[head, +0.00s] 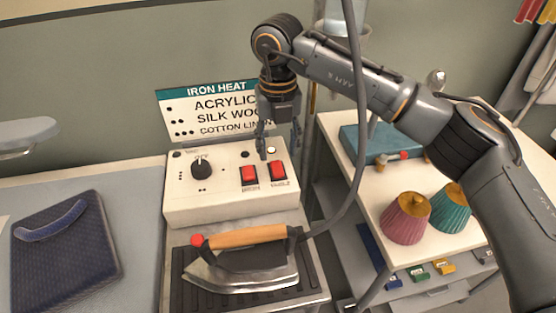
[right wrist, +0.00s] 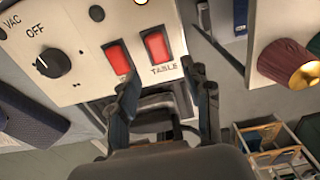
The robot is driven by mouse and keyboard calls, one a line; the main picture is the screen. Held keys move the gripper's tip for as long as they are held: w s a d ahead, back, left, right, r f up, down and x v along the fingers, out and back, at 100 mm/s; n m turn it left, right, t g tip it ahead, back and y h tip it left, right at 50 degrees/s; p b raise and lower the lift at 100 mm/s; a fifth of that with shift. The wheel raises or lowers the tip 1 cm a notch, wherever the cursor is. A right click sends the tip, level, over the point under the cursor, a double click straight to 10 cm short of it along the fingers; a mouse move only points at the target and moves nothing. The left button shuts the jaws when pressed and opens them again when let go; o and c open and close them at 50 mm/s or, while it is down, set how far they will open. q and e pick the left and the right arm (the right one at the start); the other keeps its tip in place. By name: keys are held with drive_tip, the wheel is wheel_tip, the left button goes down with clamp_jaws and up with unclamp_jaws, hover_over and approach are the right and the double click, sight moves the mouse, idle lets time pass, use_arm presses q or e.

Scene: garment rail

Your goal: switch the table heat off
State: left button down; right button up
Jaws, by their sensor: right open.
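The white control box (head: 225,205) stands upright behind the iron. Its red TABLE switch (head: 278,171) is the right one of two red rocker switches; the other red switch (head: 248,175) is left of it. In the right wrist view the TABLE switch (right wrist: 156,46) shows near the top centre. A black knob (head: 201,168) marked OFF is on the left of the panel. My right gripper (head: 279,155) is open and empty, just in front of and above the switches; in the wrist view its fingers (right wrist: 165,85) point up toward the panel. My left gripper is not in view.
The iron (head: 245,262) with a wooden handle rests on a dark ribbed stand, its grey cord (head: 352,180) rising on the right. Shades (head: 406,218) stand on the right cart.

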sight(278, 172)
drive_tip(key=shift+f+p, duration=0.4)
drive_tip(key=shift+f, duration=2.35)
